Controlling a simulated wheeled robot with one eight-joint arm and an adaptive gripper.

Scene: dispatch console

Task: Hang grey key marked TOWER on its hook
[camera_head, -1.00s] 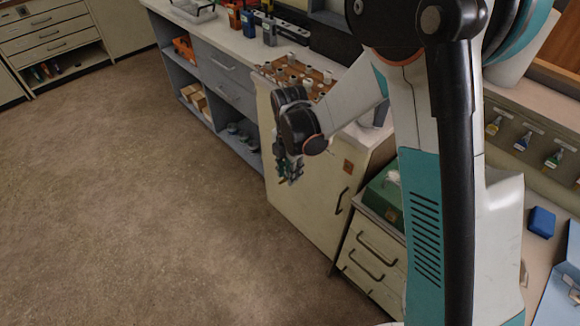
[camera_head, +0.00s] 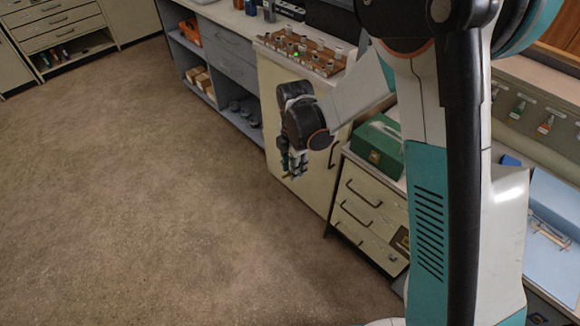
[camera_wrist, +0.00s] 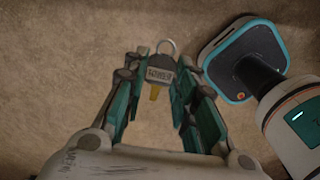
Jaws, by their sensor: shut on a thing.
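The grey key marked TOWER (camera_wrist: 159,73) is between the fingertips of my gripper (camera_wrist: 157,68) in the wrist view. Its grey tag faces the camera, with a metal ring above it and a brass-coloured end below. The lettering is small and looks upside down. In the head view my gripper (camera_head: 295,166) points down over the floor, in front of a cream cabinet; the key is too small to make out there. Several coloured keys (camera_head: 546,123) hang on a rack (camera_head: 505,98) at the right. I cannot tell which hook belongs to TOWER.
A green box (camera_head: 378,143) stands on a drawer unit (camera_head: 366,208) right of my gripper. A brown panel with several knobs (camera_head: 318,62) lies on the counter behind. A blue open case (camera_head: 553,205) is at the right. The floor (camera_head: 130,180) at left is clear.

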